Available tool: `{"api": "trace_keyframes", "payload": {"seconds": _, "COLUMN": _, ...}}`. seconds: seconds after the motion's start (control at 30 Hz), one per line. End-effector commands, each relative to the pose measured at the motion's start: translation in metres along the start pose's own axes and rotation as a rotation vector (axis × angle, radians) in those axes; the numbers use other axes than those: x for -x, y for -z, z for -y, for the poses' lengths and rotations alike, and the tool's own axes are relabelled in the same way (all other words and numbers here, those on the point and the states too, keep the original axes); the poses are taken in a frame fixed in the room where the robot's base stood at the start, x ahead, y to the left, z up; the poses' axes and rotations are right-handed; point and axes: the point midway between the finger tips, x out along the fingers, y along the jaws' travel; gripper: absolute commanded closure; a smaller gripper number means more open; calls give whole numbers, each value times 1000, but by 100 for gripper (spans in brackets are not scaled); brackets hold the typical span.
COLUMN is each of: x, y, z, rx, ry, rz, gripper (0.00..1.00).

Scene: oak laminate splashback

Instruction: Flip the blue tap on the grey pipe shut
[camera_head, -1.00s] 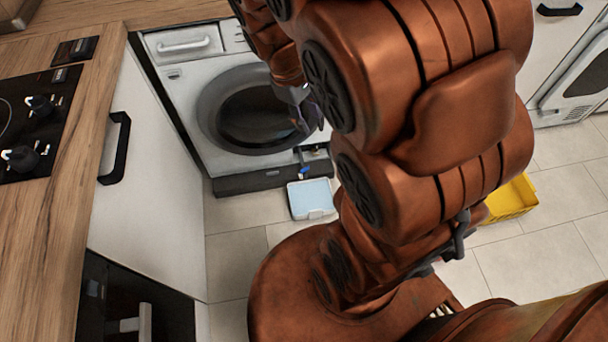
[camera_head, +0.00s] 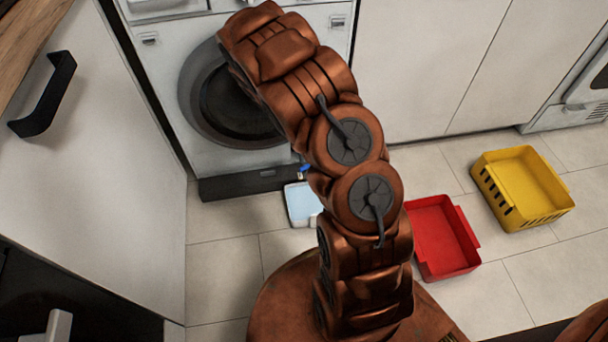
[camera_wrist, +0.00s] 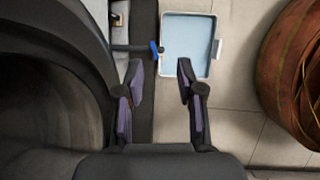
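The blue tap (camera_wrist: 154,48) shows in the wrist view at the right end of a short, dark grey pipe (camera_wrist: 134,47). The tap looks like a small lever lying roughly crosswise to the pipe. In the head view the tap (camera_head: 303,172) is a small blue spot low at the washing machine's front, partly covered by my arm. My gripper (camera_wrist: 160,67) is open and empty, its two fingers apart. In the wrist view the tap lies just beyond the fingertips, nearer the left finger; I see no contact. In the head view my arm hides the gripper.
A white tray with a pale blue inside (camera_wrist: 165,28) lies on the floor beside the tap. The washing machine (camera_head: 170,60) stands behind. A red bin (camera_head: 428,275) and a yellow basket (camera_head: 538,218) are on the tiles at right. A cabinet door (camera_head: 110,160) is at left.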

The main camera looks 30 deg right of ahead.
Motion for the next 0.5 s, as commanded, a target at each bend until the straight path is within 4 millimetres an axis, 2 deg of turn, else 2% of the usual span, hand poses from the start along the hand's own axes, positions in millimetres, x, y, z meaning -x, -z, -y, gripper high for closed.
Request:
{"api": "trace_keyframes", "payload": {"seconds": 0.03, "x": -36, "y": 18, "z": -3, "rx": 48, "ry": -2, "rz": -6, "gripper": 62}}
{"api": "trace_keyframes", "payload": {"seconds": 0.2, "x": -94, "y": 49, "z": -10, "rx": 181, "ry": -15, "rz": -25, "gripper": 62}}
{"api": "trace_keyframes", "payload": {"seconds": 0.3, "x": -112, "y": 61, "z": -13, "rx": 231, "ry": -27, "rz": -34, "gripper": 62}}
{"api": "trace_keyframes", "payload": {"seconds": 0.5, "x": -130, "y": 70, "z": -16, "rx": 267, "ry": -34, "rz": -42, "gripper": 62}}
